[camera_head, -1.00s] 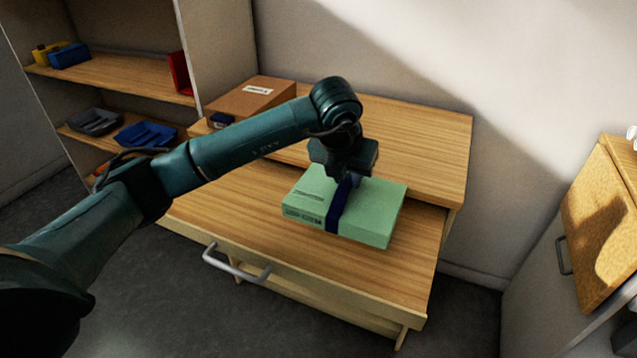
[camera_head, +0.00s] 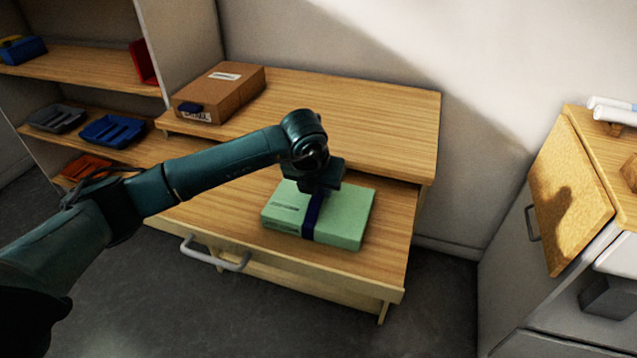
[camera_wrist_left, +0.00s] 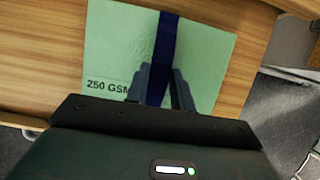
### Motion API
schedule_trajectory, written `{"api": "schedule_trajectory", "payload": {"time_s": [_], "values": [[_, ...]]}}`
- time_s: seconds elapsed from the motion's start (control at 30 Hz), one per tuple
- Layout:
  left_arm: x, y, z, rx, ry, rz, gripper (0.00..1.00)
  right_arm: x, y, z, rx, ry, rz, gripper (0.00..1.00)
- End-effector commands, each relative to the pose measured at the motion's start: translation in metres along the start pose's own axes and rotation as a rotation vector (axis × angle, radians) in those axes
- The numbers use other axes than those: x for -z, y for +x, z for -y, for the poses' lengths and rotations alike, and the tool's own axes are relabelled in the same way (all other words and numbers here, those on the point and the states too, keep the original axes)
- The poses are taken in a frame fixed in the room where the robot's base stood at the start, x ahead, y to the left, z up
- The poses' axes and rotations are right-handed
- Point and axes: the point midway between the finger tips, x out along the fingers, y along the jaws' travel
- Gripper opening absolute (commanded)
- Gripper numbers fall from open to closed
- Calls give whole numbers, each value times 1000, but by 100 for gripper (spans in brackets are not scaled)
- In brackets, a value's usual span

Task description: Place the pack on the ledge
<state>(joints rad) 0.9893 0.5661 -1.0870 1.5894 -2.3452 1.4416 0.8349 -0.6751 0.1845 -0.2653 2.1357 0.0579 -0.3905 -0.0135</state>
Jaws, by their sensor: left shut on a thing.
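The pack (camera_head: 345,213) is a flat green block with a dark blue band (camera_head: 312,220) around its middle. It is over the lower wooden surface of the desk; I cannot tell whether it touches it. My left gripper (camera_head: 317,193) is above the pack, shut on the band. In the left wrist view the two fingers (camera_wrist_left: 162,88) flank the band on the pack (camera_wrist_left: 205,60), which reads "250 GSM", partly hidden. A raised wooden ledge (camera_head: 365,118) runs along the wall behind the pack. My right gripper is out of view.
A brown cardboard box (camera_head: 235,92) stands on the ledge's left end; the rest of the ledge is bare. A grey handle (camera_head: 215,256) sticks out at the desk front. Shelves with trays (camera_head: 112,130) stand left, and a cabinet with an open wooden door (camera_head: 570,195) right.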

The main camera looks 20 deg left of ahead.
Motion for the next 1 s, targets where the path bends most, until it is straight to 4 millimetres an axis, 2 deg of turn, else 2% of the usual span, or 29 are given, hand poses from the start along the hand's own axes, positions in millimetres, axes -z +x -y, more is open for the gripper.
{"api": "schedule_trajectory", "payload": {"time_s": [0.03,0.07,0.3,0.67,0.77,1.0], "values": [[-2,0,1,3,0,8,0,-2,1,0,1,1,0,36],[1,2,0,0,0,0,25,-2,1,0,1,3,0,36],[0,1,0,0,0,-1,45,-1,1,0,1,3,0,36],[-1,-6,0,1,0,1,45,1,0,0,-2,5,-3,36],[-1,-21,0,1,1,4,45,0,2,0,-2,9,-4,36],[-1,-73,0,0,1,5,45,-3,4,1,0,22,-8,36]]}}
